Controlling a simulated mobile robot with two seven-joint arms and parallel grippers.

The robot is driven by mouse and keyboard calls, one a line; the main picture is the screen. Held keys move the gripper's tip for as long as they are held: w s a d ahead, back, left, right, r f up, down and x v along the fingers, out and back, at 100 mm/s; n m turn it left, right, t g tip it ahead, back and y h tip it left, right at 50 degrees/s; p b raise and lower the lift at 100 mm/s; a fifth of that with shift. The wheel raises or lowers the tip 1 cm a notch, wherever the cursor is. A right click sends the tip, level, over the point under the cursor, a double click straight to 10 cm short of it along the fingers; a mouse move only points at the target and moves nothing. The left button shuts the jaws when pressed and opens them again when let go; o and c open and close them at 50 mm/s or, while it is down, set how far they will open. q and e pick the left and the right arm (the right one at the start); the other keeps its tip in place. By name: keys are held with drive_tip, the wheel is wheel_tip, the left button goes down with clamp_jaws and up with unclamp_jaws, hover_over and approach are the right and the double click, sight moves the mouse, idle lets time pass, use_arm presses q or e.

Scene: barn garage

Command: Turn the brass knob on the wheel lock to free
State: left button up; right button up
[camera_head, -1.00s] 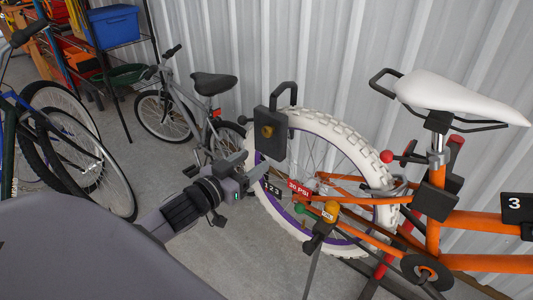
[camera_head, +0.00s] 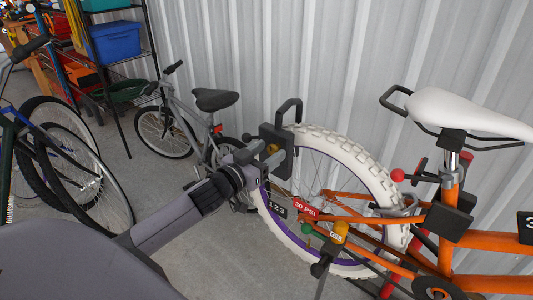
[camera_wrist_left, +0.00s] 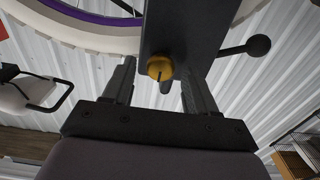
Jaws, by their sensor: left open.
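The wheel lock (camera_head: 270,135) is a dark box with a dark shackle, set at the upper left of the bicycle's white rear tyre. Its brass knob (camera_head: 272,149) is on the face toward me, partly hidden by my left gripper. In the left wrist view the brass knob (camera_wrist_left: 160,68) is round with a dark line or slot across it. My left gripper (camera_head: 277,156) is open, its fingers pointing at the lock, one on each side of the knob. In the left wrist view a gap shows between each finger and the knob. My right gripper is not in view.
A small grey bicycle (camera_head: 190,120) stands behind my left arm. Corrugated wall (camera_head: 330,60) rises behind.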

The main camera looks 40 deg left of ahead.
use_arm(q)
drive_tip(key=c, duration=1)
